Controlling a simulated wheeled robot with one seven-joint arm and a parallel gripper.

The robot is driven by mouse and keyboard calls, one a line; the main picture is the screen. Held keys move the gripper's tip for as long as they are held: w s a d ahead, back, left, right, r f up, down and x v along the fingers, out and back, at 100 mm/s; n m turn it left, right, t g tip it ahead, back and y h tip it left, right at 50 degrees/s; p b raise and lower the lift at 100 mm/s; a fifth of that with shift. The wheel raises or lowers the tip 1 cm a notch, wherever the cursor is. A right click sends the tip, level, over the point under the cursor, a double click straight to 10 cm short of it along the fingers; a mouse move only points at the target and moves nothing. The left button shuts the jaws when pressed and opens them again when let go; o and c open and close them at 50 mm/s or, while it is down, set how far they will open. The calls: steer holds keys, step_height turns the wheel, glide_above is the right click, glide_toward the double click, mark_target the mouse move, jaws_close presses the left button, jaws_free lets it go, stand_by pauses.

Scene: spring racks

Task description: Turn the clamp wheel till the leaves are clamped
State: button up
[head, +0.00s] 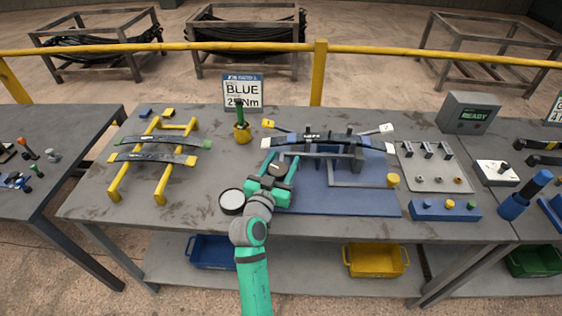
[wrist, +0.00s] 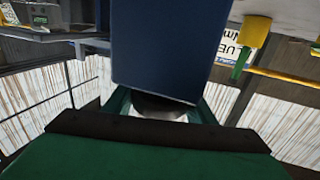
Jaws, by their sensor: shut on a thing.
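A stack of dark spring leaves (head: 335,141) with pale end pieces lies across the clamp fixture, whose blue base plate (head: 325,192) rests on the bench. My gripper (head: 281,163) is at the left front of the fixture, its teal fingers closed on a small rounded part, seemingly the clamp wheel (head: 279,168), mostly hidden by the fingers. In the wrist view, a dark round piece (wrist: 155,106) shows between the fingers, behind a large blue block (wrist: 165,45). The head view is too small to tell whether the leaves are pressed tight.
A yellow rack (head: 117,182) with leaves stands at left. A yellow pot with a green-handled tool (head: 242,133) stands before the BLUE sign (head: 243,92). A round white-topped tin (head: 232,201) is close left of my arm. A grey READY box (head: 470,113) stands at right.

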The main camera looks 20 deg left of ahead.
steer(key=shift+d+f+m+h, duration=0.15)
steer(key=shift+m+h, duration=0.45)
steer(key=shift+h, duration=0.3)
steer(key=o, duration=1)
steer(key=shift+o, duration=0.2)
steer(key=s+a, duration=0.1)
steer(key=s, duration=0.9)
steer(key=shift+s, duration=0.4)
steer(key=shift+a, duration=0.1)
